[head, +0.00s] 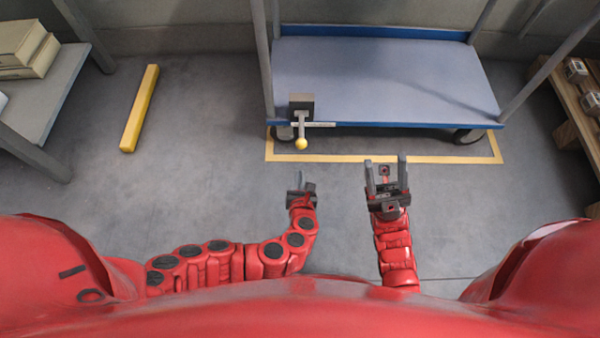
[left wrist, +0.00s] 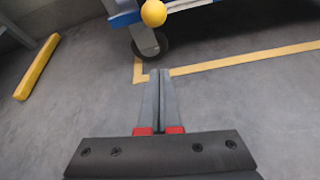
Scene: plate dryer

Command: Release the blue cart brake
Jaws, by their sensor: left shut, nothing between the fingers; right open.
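The blue cart (head: 385,78) stands ahead with a flat grey-blue deck and blue edges. Its brake lever (head: 302,130) hangs from a dark block at the deck's front left corner and ends in a yellow ball knob (head: 301,144). The knob also shows at the top of the left wrist view (left wrist: 153,13), above a caster wheel (left wrist: 150,42). My left gripper (head: 299,180) is shut and empty, a short way on my side of the knob and apart from it. My right gripper (head: 386,168) is open and empty, right of the lever and in front of the cart.
A yellow floor line (head: 400,158) frames the cart. A yellow bar (head: 140,108) lies on the floor at the left, near a grey table (head: 45,90) with boxes. A wooden rack (head: 568,100) stands at the right. The floor between my grippers and the cart is clear.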

